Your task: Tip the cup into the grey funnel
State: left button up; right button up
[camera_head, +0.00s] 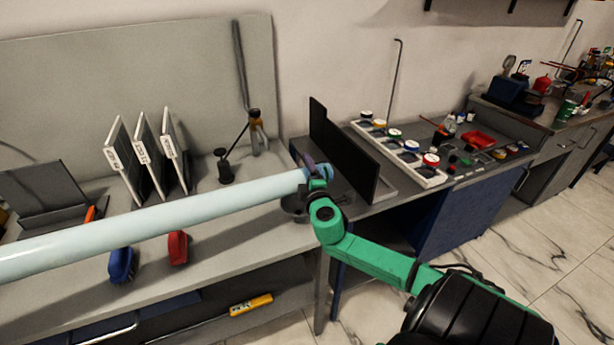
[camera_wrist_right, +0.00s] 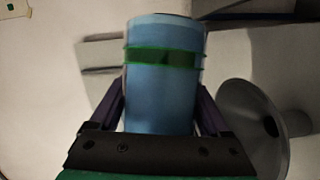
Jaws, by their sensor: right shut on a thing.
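My right gripper (camera_head: 318,180) is shut on a blue cup (camera_wrist_right: 160,75) with a green band. The cup stands between the two fingers in the right wrist view, where the gripper (camera_wrist_right: 160,105) fills the lower middle. In the head view only a small blue part of the cup (camera_head: 325,171) shows at the fingers. The grey funnel (camera_wrist_right: 238,110) is to the right of the cup in the right wrist view, apart from it in the picture, with its dark hole visible. In the head view, a grey rounded shape below the gripper is partly hidden. My left gripper is not in view.
A long pale blue tube (camera_head: 150,225) crosses from the left edge to near the gripper; I cannot tell what bears it. A black upright panel (camera_head: 343,150) stands just right of the gripper. White boards (camera_head: 150,160), a blue item (camera_head: 122,265) and a red item (camera_head: 178,248) are left.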

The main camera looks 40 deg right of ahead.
jog(key=n, duration=0.1)
jog(key=r+n+t+b, duration=0.1)
jog(key=shift+a+n+h+b, duration=0.3)
jog(key=shift+a+n, duration=0.1)
jog(key=shift+w+a+r+n, duration=0.1)
jog(key=shift+r+n, duration=0.1)
jog(key=shift+n, duration=0.2)
jog(key=shift+t, duration=0.3)
dwell(1.9)
